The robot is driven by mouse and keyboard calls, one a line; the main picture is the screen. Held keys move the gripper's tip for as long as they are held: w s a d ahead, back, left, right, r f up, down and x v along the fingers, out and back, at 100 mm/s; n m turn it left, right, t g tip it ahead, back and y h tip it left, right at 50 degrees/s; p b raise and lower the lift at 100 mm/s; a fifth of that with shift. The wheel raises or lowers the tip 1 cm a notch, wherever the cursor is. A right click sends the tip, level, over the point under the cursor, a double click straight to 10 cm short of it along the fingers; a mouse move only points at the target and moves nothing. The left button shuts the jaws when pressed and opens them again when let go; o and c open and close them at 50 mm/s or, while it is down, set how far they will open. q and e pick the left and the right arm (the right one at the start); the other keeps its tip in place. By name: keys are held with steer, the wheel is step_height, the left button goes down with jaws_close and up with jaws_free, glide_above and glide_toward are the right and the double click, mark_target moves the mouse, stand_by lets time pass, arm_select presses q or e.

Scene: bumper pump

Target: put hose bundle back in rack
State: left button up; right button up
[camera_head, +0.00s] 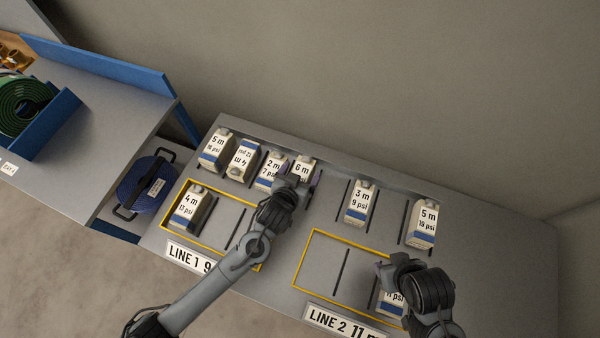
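Several white-and-blue packs marked in metres and psi, apparently the hose bundles, stand on a grey slotted rack (450,190). In the back row are a 5 m pack (216,148), an upside-down-labelled pack (243,159), a 2 m pack (270,172), a 6 m pack (301,169), a 3 m pack (360,203) and another 5 m pack (423,224). My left gripper (297,187) is at the 6 m pack, hiding its lower part. My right gripper (388,268) is beside an 11 psi pack (391,302), partly covered. Neither grip is clear.
Yellow frames mark LINE 1 (188,252) and LINE 2 (340,322); a 4 m pack (188,207) stands in the first. The LINE 2 frame's left part is clear.

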arm_select(q)
steer(key=shift+r, duration=0.2)
steer(key=shift+s+r, duration=0.15)
steer(key=shift+s, duration=0.05)
arm_select(e)
steer(key=shift+r, duration=0.1)
arm_select(q)
steer(key=p+v, duration=0.2)
steer(key=v, duration=1)
steer(key=s+a+g+y, duration=0.1)
steer(key=s+a+g, duration=0.1)
steer(key=s+a, duration=0.3)
steer(key=s+a+f+n+g+y, duration=0.1)
steer(key=s+a+g+y, duration=0.1)
steer(key=s+a, duration=0.3)
steer(key=s+a+n+g+y, duration=0.1)
steer(key=s+a+g, duration=0.2)
steer(key=s+a, duration=0.3)
steer(key=shift+a+f+g, duration=0.15)
steer(key=shift+a+g, duration=0.25)
steer(key=shift+a, duration=0.55)
steer(key=shift+s, duration=0.1)
arm_select(e)
steer(key=shift+r, duration=0.85)
steer(key=shift+d, duration=0.1)
